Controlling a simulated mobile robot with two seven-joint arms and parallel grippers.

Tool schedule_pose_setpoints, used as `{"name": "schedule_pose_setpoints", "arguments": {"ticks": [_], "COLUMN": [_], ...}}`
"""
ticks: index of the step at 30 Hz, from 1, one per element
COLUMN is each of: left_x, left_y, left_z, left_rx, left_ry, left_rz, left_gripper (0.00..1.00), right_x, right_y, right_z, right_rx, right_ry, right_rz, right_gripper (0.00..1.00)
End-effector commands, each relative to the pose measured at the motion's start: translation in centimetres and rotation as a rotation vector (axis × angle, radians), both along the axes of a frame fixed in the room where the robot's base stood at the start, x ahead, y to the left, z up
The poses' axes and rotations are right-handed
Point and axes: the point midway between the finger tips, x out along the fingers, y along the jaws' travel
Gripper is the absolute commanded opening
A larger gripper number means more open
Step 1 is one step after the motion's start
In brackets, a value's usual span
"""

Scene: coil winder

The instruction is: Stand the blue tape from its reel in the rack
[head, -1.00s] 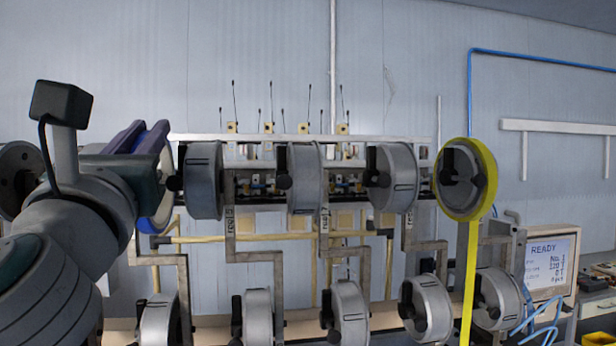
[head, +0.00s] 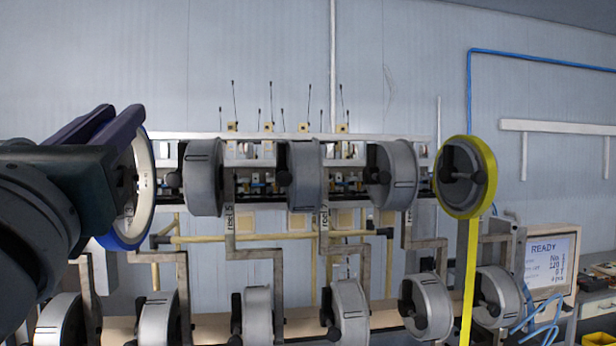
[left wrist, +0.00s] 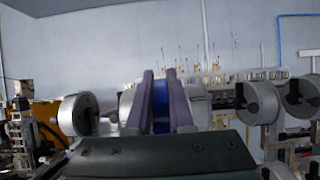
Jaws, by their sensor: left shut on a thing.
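The blue tape (head: 141,190) is a roll with a blue outer edge and a white inner face, at the left in the head view. My left gripper (head: 120,122) is shut on its upper rim and holds it upright in the air, seen at a slant. In the left wrist view the blue tape (left wrist: 164,104) shows edge-on between the two purple fingers. The gripper and forearm hide part of the roll. No storage rack can be made out for certain. My right gripper is not in view.
Grey reels (head: 203,178) sit in upper and lower rows on a metal frame (head: 250,253) close to the right of the roll. A yellow tape (head: 486,190) hangs on a reel, its strip running down. A screen (head: 550,258) reads READY at the right.

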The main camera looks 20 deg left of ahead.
Motion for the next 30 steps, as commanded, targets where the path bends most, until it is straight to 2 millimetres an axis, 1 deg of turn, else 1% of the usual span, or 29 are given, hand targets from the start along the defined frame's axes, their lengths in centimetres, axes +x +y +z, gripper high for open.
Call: {"name": "schedule_pose_setpoints", "arguments": {"ticks": [12, 15, 23, 30], "left_x": [-2.8, -3.3, -5.1, -6.7], "left_y": [-1.7, -2.0, -3.2, -4.1], "left_z": [0.0, 0.2, 0.3, 0.0], "left_rx": [-0.002, -0.001, 0.001, 0.001], "left_ry": [0.001, 0.009, 0.004, 0.003], "left_rz": [0.000, 0.003, -0.001, -0.001], "left_gripper": [0.00, 0.00, 0.00, 0.00], "right_x": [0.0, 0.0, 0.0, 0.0], "right_y": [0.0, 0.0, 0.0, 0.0], "right_z": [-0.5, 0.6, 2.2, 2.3], "right_rx": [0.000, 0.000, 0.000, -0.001], "right_ry": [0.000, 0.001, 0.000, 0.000], "right_rz": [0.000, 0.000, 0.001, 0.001], "right_gripper": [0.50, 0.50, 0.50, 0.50]}}
